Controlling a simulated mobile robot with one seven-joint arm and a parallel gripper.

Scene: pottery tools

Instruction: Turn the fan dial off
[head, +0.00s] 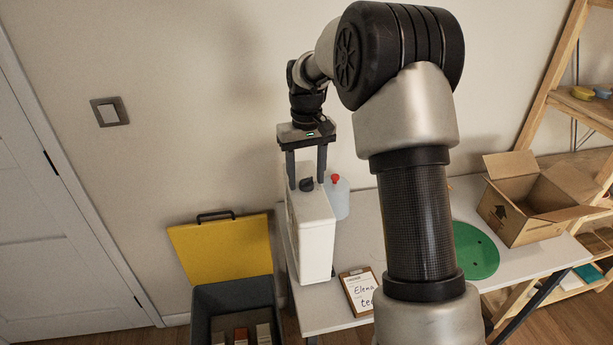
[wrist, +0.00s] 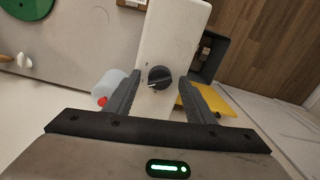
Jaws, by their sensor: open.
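The fan dial is a small dark round knob (head: 306,184) on top of a white box-shaped unit (head: 316,245) at the left end of the table. In the wrist view the dial (wrist: 160,77) shows a light pointer mark, and the white unit (wrist: 172,35) runs up behind it. My gripper (head: 307,184) points down over the unit's top. Its two fingers are apart, one on each side of the dial, with nothing held. In the wrist view the dial sits between the open fingers, a little beyond the tips. I cannot tell whether a finger touches it.
A translucent bottle with a red cap (head: 338,198) stands close beside the unit. A clipboard (head: 359,291), a green disc (head: 475,250) and an open cardboard box (head: 531,203) are on the table (head: 323,317). A dark bin with a yellow lid (head: 222,250) stands left.

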